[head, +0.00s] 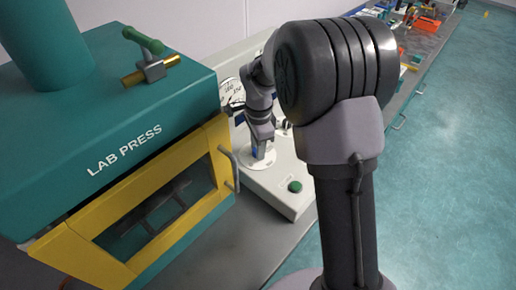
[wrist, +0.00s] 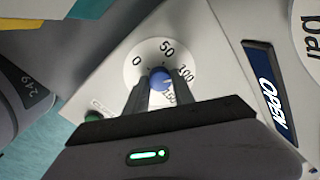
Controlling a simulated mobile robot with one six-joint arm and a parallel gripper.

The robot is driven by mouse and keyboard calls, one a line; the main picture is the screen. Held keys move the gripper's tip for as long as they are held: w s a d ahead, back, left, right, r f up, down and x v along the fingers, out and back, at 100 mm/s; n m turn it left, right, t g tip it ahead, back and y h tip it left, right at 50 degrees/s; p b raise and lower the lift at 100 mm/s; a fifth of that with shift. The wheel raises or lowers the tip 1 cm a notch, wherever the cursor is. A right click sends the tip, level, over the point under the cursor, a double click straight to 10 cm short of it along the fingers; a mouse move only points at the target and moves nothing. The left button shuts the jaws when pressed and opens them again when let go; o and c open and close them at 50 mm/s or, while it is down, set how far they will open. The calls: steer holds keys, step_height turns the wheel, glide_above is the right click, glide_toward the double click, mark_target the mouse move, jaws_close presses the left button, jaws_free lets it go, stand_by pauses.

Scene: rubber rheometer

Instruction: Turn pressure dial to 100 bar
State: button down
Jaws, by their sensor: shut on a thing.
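The pressure dial (wrist: 135,72) is a white disc marked 0, 50, 100 and 150, with a blue knob (wrist: 160,77) at its centre. My gripper (wrist: 153,90) is shut on the knob, one finger on each side, in the wrist view. The 150 mark is partly covered by a finger. I cannot tell which mark the knob points to. In the head view my gripper (head: 263,145) reaches down onto the dial (head: 257,161) on the sloping control panel, and the knob is hidden.
The green and yellow lab press (head: 110,120) stands left of the panel, its door handle (head: 229,168) close to my gripper. A round gauge (head: 230,91) is behind. A green button (head: 295,187) is on the panel's front. A blue OPEN label (wrist: 268,90) lies right of the dial.

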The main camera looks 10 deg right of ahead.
steer(key=shift+m, duration=0.6)
steer(key=c, duration=1.1)
jaws_free()
steer(key=shift+o, duration=0.2)
step_height(320, 180, up, 18)
steer(key=p, duration=0.6)
steer(key=shift+s+f, duration=0.25)
steer(key=shift+s, duration=0.1)
